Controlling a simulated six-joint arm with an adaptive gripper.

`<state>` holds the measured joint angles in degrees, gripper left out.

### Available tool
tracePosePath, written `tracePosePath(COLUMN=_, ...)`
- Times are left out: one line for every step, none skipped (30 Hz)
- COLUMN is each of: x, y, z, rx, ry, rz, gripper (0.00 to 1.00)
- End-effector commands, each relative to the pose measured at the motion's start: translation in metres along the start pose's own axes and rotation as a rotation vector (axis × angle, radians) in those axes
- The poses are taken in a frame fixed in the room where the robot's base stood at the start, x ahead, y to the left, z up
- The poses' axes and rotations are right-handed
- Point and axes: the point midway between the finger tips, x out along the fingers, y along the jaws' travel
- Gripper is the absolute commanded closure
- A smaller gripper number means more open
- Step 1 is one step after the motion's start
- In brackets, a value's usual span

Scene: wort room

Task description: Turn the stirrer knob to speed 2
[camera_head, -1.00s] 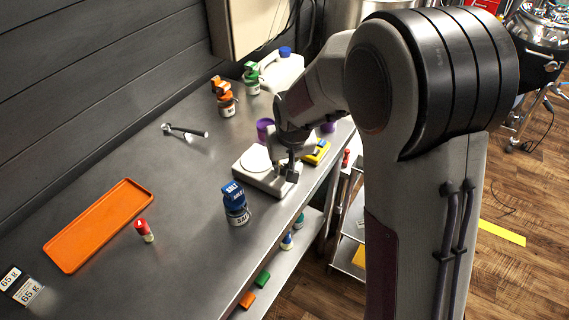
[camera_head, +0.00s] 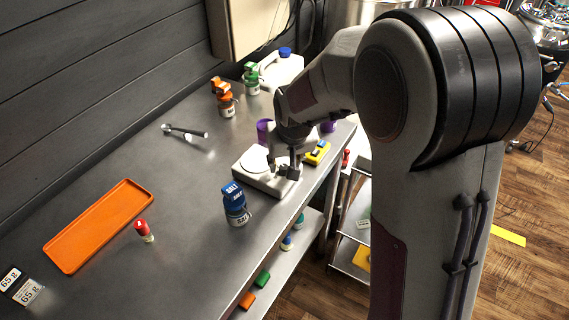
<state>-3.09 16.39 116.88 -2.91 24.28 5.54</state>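A pale box-shaped device with a round white plate on top, which looks like the stirrer (camera_head: 252,176), stands on the metal bench near its front edge. My gripper (camera_head: 290,176) points down at the right front part of this device. It hides that part, and I cannot see the knob or its setting. The fingers are small and dark here. I cannot tell whether they are open or shut, or whether they touch the device.
A blue-lidded salt jar (camera_head: 236,205) stands left of the device. A yellow item (camera_head: 318,152) and purple cups (camera_head: 264,131) are close behind it. An orange tray (camera_head: 98,225), a red-capped vial (camera_head: 145,231) and a spoon-like tool (camera_head: 184,131) lie further left.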

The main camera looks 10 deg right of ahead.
Motion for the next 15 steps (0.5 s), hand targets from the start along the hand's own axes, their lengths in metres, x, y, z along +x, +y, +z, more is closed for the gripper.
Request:
tracePosePath(x=-0.005, y=0.0, z=-0.001, rx=0.0, ry=0.003, rz=0.0, gripper=0.67)
tracePosePath(x=-0.009, y=0.0, z=-0.001, rx=0.0, ry=0.003, rz=0.0, gripper=0.67)
tracePosePath(x=-0.013, y=0.0, z=-0.001, rx=0.0, ry=0.003, rz=0.0, gripper=0.67)
tracePosePath(x=-0.017, y=0.0, z=-0.001, rx=0.0, ry=0.003, rz=0.0, gripper=0.67)
tracePosePath(x=-0.02, y=0.0, z=-0.001, rx=0.0, ry=0.003, rz=0.0, gripper=0.67)
tracePosePath(x=-0.025, y=0.0, z=-0.001, rx=0.0, ry=0.004, rz=0.0, gripper=0.67)
tracePosePath(x=-0.029, y=0.0, z=-0.001, rx=0.0, ry=0.003, rz=0.0, gripper=0.67)
tracePosePath(x=-0.032, y=0.0, z=-0.001, rx=-0.001, ry=0.003, rz=0.0, gripper=0.67)
tracePosePath(x=-0.037, y=0.0, z=-0.001, rx=-0.001, ry=0.004, rz=0.0, gripper=0.67)
tracePosePath(x=-0.041, y=0.0, z=-0.001, rx=-0.001, ry=0.003, rz=0.0, gripper=0.67)
tracePosePath(x=-0.044, y=0.0, z=-0.001, rx=-0.001, ry=0.003, rz=0.0, gripper=0.67)
tracePosePath(x=-0.049, y=0.0, z=-0.001, rx=-0.001, ry=0.003, rz=0.0, gripper=0.67)
tracePosePath(x=-0.053, y=0.0, z=-0.001, rx=-0.001, ry=0.003, rz=0.0, gripper=0.67)
tracePosePath(x=-0.057, y=0.0, z=0.0, rx=-0.001, ry=0.003, rz=0.0, gripper=0.67)
tracePosePath(x=-0.061, y=0.0, z=-0.001, rx=-0.001, ry=0.003, rz=0.0, gripper=0.67)
